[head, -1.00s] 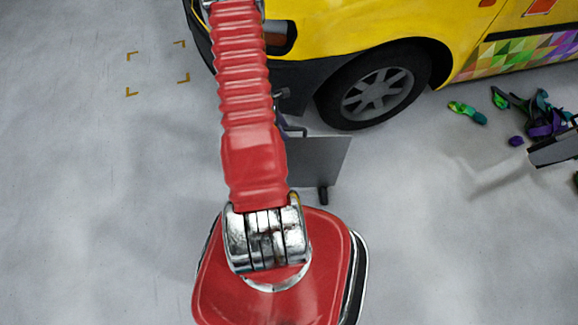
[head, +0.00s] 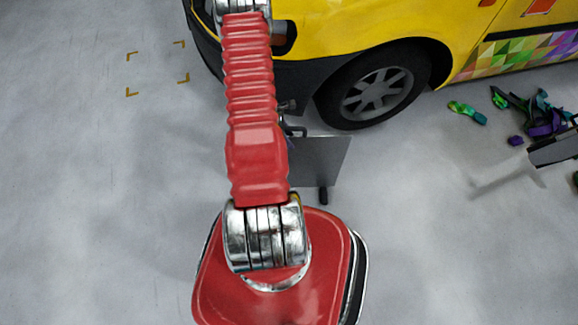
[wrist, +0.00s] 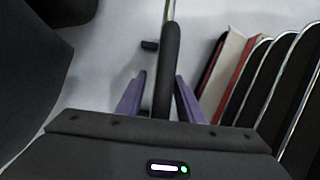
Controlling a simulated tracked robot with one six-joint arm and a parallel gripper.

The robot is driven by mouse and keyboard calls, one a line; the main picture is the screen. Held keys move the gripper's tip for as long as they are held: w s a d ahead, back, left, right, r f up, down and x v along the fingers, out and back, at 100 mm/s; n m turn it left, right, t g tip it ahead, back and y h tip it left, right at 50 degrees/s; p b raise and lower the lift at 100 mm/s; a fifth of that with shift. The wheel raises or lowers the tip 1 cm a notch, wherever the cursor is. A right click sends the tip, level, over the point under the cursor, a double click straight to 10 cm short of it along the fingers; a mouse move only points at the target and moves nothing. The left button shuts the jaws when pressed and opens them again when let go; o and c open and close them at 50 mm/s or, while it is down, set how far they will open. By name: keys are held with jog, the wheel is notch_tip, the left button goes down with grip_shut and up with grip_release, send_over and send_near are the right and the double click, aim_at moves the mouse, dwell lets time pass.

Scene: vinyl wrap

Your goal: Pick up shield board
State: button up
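The shield board (head: 322,160) is a flat grey panel standing on the floor beside the yellow car's front wheel. A short dark foot sits under it, and my red arm hides its left part. In the wrist view I see a thin upright edge with a dark rounded bar (wrist: 170,65), which appears to be the board and its handle. My gripper (wrist: 161,76) has two purple fingers spread apart, one on each side of this bar. The right finger looks closer to the bar; I cannot tell whether it touches.
The yellow car (head: 340,22) with its front wheel (head: 378,92) stands close behind the board. Crumpled coloured vinyl scraps (head: 540,115) lie at right near a grey object (head: 555,150). Yellow corner marks (head: 132,92) outline a floor spot at left. The left floor is clear.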

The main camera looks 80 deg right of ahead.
jog(key=shift+f, duration=0.15)
jog(key=shift+c, duration=0.6)
grip_shut()
jog(key=shift+d, duration=0.1)
dwell(1.0)
